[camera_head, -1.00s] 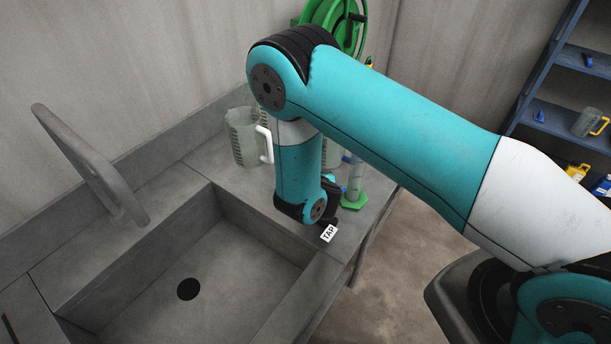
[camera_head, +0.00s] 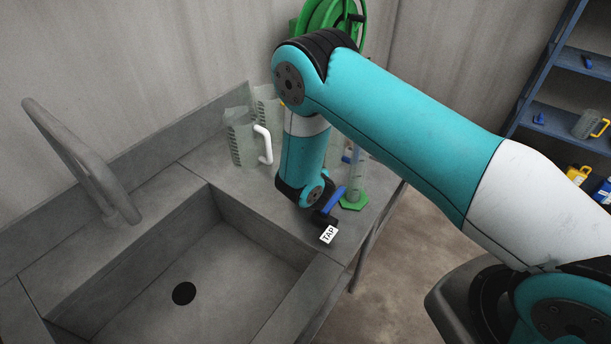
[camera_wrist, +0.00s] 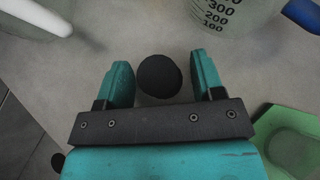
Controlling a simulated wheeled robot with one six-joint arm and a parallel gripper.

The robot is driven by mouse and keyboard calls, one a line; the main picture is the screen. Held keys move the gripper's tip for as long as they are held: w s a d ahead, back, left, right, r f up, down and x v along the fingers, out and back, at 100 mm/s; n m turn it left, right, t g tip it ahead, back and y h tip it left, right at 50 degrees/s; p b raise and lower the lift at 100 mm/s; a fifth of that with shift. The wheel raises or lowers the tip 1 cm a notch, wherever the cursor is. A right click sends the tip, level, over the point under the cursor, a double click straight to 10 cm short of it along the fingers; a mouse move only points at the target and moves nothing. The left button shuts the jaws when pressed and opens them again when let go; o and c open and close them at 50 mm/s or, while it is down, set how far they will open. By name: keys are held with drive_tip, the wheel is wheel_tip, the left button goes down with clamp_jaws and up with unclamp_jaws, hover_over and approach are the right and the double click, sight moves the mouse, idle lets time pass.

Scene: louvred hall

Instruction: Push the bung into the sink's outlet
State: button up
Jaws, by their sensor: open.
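The bung (camera_wrist: 159,76), a dark round disc from above, sits on the grey worktop in the wrist view. My gripper (camera_wrist: 161,68) has its two teal fingers apart on either side of it, with a gap on both sides. In the head view my forearm hides the bung, and the fingers cannot be made out. The sink (camera_head: 215,260) is a grey basin left of my arm. Its outlet (camera_head: 184,293) shows as an open dark round hole in the basin floor.
A jug with a white handle (camera_head: 263,145) stands behind my wrist. A green-based cylinder (camera_head: 354,203) is close on the right, also in the wrist view (camera_wrist: 290,138). A faucet (camera_head: 80,160) rises at left.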

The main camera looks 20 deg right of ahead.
clamp_jaws()
drive_tip(key=shift+r, duration=0.15)
drive_tip(key=shift+r+p, duration=1.95)
drive_tip(key=shift+r, duration=0.45)
drive_tip(key=shift+f, duration=0.1)
